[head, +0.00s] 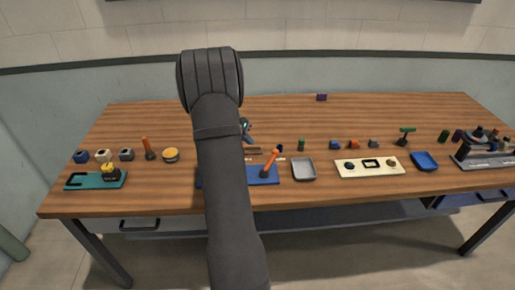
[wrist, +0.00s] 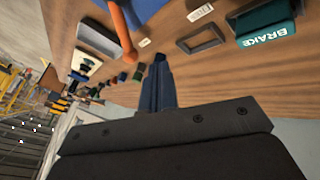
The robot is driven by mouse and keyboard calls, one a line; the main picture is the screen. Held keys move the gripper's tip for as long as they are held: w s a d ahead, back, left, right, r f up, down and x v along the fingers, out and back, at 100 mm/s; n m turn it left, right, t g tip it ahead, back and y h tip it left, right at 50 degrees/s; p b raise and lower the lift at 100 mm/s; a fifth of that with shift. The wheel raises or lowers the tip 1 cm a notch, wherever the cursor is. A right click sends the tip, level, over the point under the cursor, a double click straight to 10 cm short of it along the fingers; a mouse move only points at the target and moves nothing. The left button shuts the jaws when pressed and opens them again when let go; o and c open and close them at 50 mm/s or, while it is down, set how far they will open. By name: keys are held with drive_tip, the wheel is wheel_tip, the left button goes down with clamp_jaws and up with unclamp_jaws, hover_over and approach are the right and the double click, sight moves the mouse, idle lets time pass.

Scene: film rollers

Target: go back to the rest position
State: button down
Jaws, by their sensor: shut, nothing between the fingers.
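My gripper shows in the wrist view (wrist: 159,62), its dark fingers shut together with nothing between them. It is over the wooden table (wrist: 210,75), and I cannot tell its exact height. In the head view my dark arm rises through the middle of the picture and hides part of the table; the fingers cannot be made out clearly there.
An orange-handled tool (head: 270,162) leans up from a blue mat (head: 264,175). A grey tray (head: 304,169), a cream board (head: 369,168) and a blue tray (head: 424,161) lie to the right. A teal holder (head: 84,181) lies left. The table's back is mostly clear.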

drive_tip(key=v, duration=0.5)
drive_tip(key=shift+w, duration=0.1)
drive_tip(key=x, duration=0.9)
drive_tip(key=shift+s+d+f, duration=0.2)
drive_tip(key=shift+s+f, duration=0.1)
drive_tip(key=d, duration=0.1)
drive_tip(key=s+d, duration=0.1)
drive_tip(key=s+d+f, duration=0.1)
drive_tip(key=shift+d, duration=0.35)
drive_tip(key=shift+a, duration=0.55)
drive_tip(key=shift+a+n+t, duration=0.3)
drive_tip(key=shift+n+t, duration=0.1)
drive_tip(key=shift+n, duration=0.3)
drive_tip(key=shift+d, duration=0.1)
